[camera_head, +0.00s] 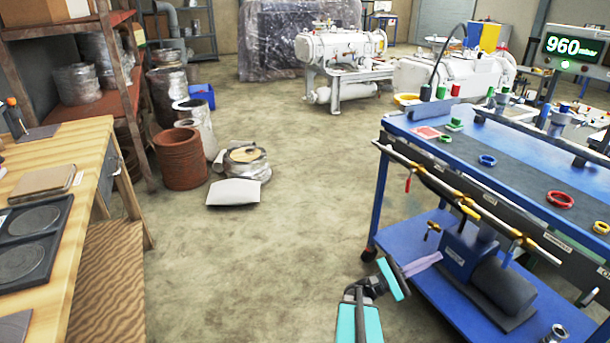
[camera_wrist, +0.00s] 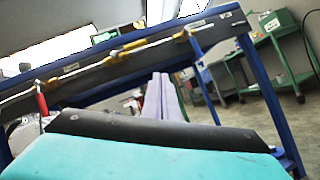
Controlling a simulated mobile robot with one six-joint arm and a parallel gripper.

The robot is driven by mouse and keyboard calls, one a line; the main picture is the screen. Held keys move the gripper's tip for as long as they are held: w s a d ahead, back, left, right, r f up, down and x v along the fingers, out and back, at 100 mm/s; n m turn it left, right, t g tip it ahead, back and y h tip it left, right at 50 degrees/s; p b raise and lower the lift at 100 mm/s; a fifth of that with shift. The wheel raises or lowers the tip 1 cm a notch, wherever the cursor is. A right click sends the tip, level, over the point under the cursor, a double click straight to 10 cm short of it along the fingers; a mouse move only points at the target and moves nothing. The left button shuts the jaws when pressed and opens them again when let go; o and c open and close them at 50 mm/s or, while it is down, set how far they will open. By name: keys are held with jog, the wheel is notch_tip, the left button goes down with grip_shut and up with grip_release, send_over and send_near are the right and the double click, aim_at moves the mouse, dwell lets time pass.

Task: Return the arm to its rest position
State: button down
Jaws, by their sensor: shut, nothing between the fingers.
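My arm, with teal and dark links (camera_head: 360,318), reaches up from the bottom of the head view, over the floor left of the blue cart. My gripper (camera_head: 437,257), with pale lilac fingers, is at the left side of the cart, over or beside its lower shelf; the exact gap to the shelf is unclear. In the wrist view the gripper fingers (camera_wrist: 160,77) lie together, shut and empty, pointing toward the cart's frame. A teal and black arm part fills the bottom of that view.
The blue cart (camera_head: 400,126) holds coloured rings on top and a pump (camera_head: 470,262) on its lower shelf. Brass-fitted rods (camera_head: 470,205) run along its side. A wooden bench (camera_head: 85,170) stands left. A rusty drum (camera_head: 180,158) stands behind. The middle floor is clear.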

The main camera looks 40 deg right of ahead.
jog(key=w+a+r+n+t+h+p, duration=0.25)
jog(key=w+a+t+p, duration=0.35)
jog(key=w, duration=0.5)
jog(key=w+a+f+n+t+y+p, duration=0.25)
jog(key=w+a+p, duration=0.2)
jog(key=a, duration=0.35)
jog(key=s+a+f+m+y+p, duration=0.3)
jog(key=a+f+y, duration=0.3)
jog(key=a, duration=0.7)
jog(key=s+a+f+m+y+p, duration=0.3)
jog(key=a+f+y, duration=0.4)
jog(key=a, duration=0.7)
jog(key=s+a+f+m+y+p, duration=0.2)
jog(key=a+f+y, duration=0.5)
jog(key=a, duration=0.7)
notch_tip(320, 180, down, 2)
jog(key=shift+s+m+g+p, duration=0.4)
jog(key=shift+m+g+p, duration=0.1)
jog(key=shift+m, duration=0.3)
jog(key=shift+a, duration=0.1)
